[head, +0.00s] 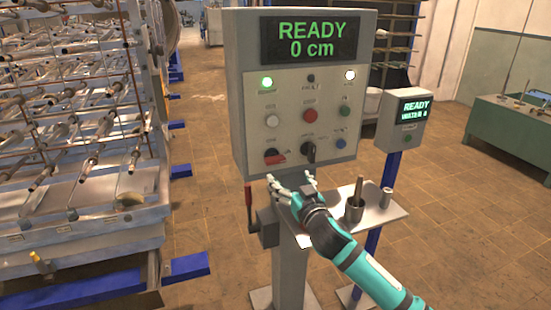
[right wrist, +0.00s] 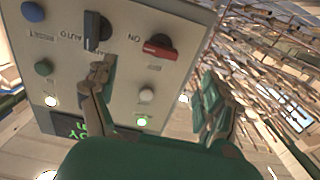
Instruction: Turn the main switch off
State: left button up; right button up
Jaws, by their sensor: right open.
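The main switch is most likely the red rotary handle (head: 275,157) at the lower left of the grey control panel (head: 250,60). In the right wrist view the panel appears upside down, and the red handle (right wrist: 160,47) sits by an "ON" label. My right gripper (head: 290,179) is open and empty just below the panel's lower edge, under the red handle. In the right wrist view its fingers (right wrist: 155,82) are spread apart, with the handle beyond the gap. I cannot tell whether a finger touches the panel. My left gripper is not in view.
A black selector (head: 308,150) is right of the red handle. A red-gripped lever (head: 248,200) hangs by the panel's post. A small shelf (head: 385,215) holds metal cups. A smaller READY box (head: 408,125) stands right; a rod-filled rack (head: 80,120) fills the left.

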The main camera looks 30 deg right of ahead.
aim_at(277, 162)
jog(key=p+x, duration=0.1)
jog(key=x, duration=1)
jog(key=shift+w+p, duration=0.3)
jog(key=shift+p, duration=0.1)
jog(key=shift+c, duration=0.3)
jog(key=c, duration=1.1)
